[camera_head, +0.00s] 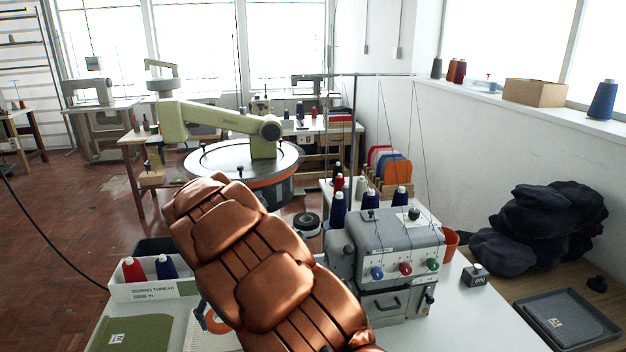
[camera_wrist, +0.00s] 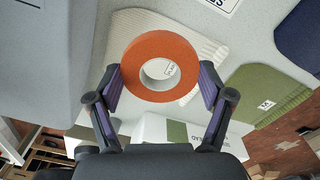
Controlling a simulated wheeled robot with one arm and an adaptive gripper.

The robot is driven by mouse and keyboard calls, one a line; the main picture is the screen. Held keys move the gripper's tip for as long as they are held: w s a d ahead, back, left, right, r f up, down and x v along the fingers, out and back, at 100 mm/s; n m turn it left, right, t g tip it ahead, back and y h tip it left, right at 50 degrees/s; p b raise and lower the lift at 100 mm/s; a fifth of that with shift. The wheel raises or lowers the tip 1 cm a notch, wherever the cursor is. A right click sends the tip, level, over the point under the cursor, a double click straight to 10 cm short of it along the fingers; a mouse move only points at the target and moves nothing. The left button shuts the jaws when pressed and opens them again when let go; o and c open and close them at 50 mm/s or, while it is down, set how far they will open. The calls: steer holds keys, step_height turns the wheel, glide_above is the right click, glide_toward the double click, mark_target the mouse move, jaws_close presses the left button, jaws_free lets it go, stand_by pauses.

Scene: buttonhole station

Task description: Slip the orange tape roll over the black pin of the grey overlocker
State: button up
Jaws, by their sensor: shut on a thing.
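The orange tape roll (camera_wrist: 160,42) is a flat ring, held across its outside between the two fingertips of my gripper (camera_wrist: 160,84). Its open hole faces the wrist camera. In the head view only a sliver of the roll (camera_head: 212,323) shows past my copper-coloured arm, which hides most of the gripper. The grey overlocker (camera_head: 385,243) stands on the white table, right of my arm. A short black pin (camera_head: 414,213) with a round base stands up on its top. The roll is apart from the pin, to its left and lower in the picture.
A white thread box (camera_head: 150,291) with red and blue cones and a green folded cloth (camera_head: 132,332) lie left. A dark tray (camera_head: 570,320) lies far right.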

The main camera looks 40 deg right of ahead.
steer(key=w+d+r+m+p, duration=0.2)
steer(key=w+d+r+p, duration=0.7)
steer(key=w+d+r, duration=0.4)
steer(key=s+d+r+m+p, duration=0.1)
steer(key=d+r+p, duration=0.1)
steer(key=d, duration=0.4)
steer(key=s+d+r+m+p, duration=0.1)
steer(key=d+r+m+p, duration=0.1)
steer(key=d+r, duration=0.2)
steer(key=s+d+r+m+p, duration=0.1)
steer(key=d+r+p, duration=0.1)
steer(key=d, duration=0.7)
steer(key=shift+d+r+m+p, duration=0.25)
steer(key=shift+r+m+p, duration=0.05)
steer(key=shift+r, duration=0.4)
steer(key=shift+f, duration=2.4)
steer(key=shift+f+b, duration=1.15)
steer(key=shift+f, duration=0.9)
